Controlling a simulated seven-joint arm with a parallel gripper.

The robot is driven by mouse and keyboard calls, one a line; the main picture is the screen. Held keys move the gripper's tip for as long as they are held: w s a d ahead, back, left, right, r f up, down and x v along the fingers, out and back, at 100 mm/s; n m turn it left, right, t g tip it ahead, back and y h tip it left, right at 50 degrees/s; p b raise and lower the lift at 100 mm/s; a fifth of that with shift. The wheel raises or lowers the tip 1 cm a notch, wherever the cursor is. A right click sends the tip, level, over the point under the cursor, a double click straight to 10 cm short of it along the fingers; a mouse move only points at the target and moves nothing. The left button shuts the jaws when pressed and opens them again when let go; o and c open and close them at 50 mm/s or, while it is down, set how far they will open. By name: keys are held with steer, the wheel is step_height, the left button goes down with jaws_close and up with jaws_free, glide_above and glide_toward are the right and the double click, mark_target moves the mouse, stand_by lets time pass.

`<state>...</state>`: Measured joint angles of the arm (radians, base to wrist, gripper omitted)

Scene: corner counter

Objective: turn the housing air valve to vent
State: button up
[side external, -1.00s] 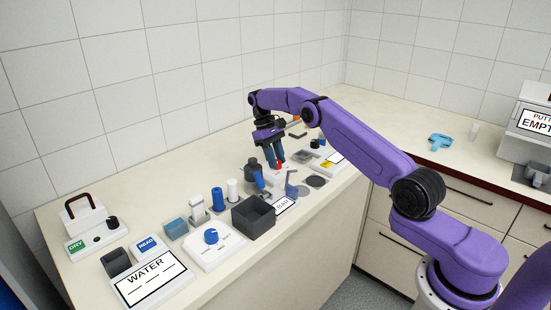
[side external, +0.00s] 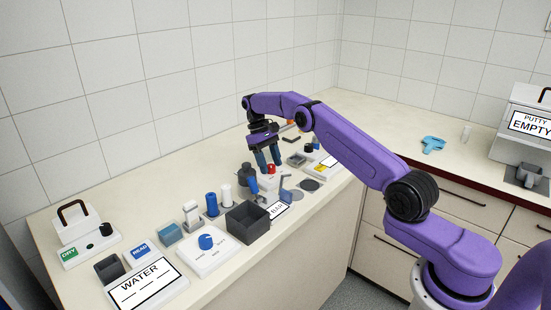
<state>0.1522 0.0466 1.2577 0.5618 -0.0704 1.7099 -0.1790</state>
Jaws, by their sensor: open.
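My gripper (side external: 268,159) points down over the middle of the counter, its two fingers apart with a gap between them. A small red knob (side external: 271,169) on a white block (side external: 269,180) sits just below and between the fingertips; it is likely the housing air valve, but I cannot read its label. I cannot tell whether the fingers touch the knob or which way it is turned. Left of it is a dark round part (side external: 244,173) with a blue handle (side external: 253,185) in front.
A dark open box (side external: 247,222) and a white plate with a blue knob (side external: 206,241) stand in front. Blue (side external: 211,203) and white (side external: 226,194) cylinders stand left of the gripper. A WATER panel (side external: 145,284) lies front left.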

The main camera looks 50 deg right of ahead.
mark_target(274, 167)
step_height(274, 167, up, 3)
steer(key=shift+r, duration=0.1)
steer(key=s+a+r, duration=0.3)
steer(key=s+r, duration=0.6)
steer(key=s, duration=0.4)
steer(key=shift+s+r, duration=0.35)
stand_by(0.4)
steer(key=s+a+n+t+h, duration=0.1)
steer(key=s+a+n+t, duration=0.35)
steer(key=s+a, duration=0.8)
steer(key=s+a+f+n, duration=0.1)
steer(key=s+n, duration=0.3)
steer(key=s, duration=0.4)
steer(key=s+a+f+n+y, duration=0.1)
steer(key=s+n, duration=0.3)
steer(key=s, duration=0.5)
steer(key=shift+s+a, duration=0.15)
steer(key=shift+a, duration=0.15)
